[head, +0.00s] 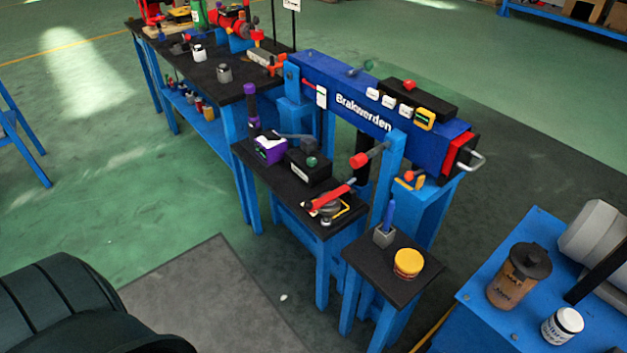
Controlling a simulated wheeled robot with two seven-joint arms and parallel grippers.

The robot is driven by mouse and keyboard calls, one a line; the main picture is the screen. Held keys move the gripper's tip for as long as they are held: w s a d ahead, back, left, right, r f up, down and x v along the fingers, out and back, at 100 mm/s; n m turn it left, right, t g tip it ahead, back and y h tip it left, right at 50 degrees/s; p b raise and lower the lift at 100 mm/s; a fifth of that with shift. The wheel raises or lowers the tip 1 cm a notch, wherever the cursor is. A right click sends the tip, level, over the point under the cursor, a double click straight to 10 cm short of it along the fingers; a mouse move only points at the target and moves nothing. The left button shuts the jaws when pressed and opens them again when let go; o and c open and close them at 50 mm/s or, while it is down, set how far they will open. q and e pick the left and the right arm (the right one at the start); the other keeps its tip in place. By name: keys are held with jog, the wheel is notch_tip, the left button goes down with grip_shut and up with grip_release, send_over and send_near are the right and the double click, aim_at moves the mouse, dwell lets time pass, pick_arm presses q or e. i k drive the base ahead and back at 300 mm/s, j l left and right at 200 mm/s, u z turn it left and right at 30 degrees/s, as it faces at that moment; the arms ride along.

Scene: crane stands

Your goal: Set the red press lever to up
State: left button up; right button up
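A red lever (334,195) is part of a small metal device (328,209) at the front right of the black-topped middle bench. It lies low, slanting slightly up to the right. A red knob on a grey rod (361,160) sticks out beside the blue post, just behind it. A small red handle (309,84) sits at the left end of the blue beam (330,95) marked "Brakworden". I cannot tell for sure which of these is the press lever. Neither of my grippers is in view.
The bench (265,178) also holds a purple box (269,150) and a black box (308,168). A small stand (385,277) holds a yellow-lidded tin (408,263). A blue table (490,300) with jars is at lower right.

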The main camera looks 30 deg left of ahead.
aim_at(327, 199)
jog(key=i+j, duration=0.15)
jog(key=j, duration=0.25)
jog(key=i+j, duration=0.1)
jog(key=j, duration=0.35)
jog(key=i+j, duration=0.15)
jog(key=j, duration=0.25)
jog(key=i+j, duration=0.15)
jog(key=j, duration=0.3)
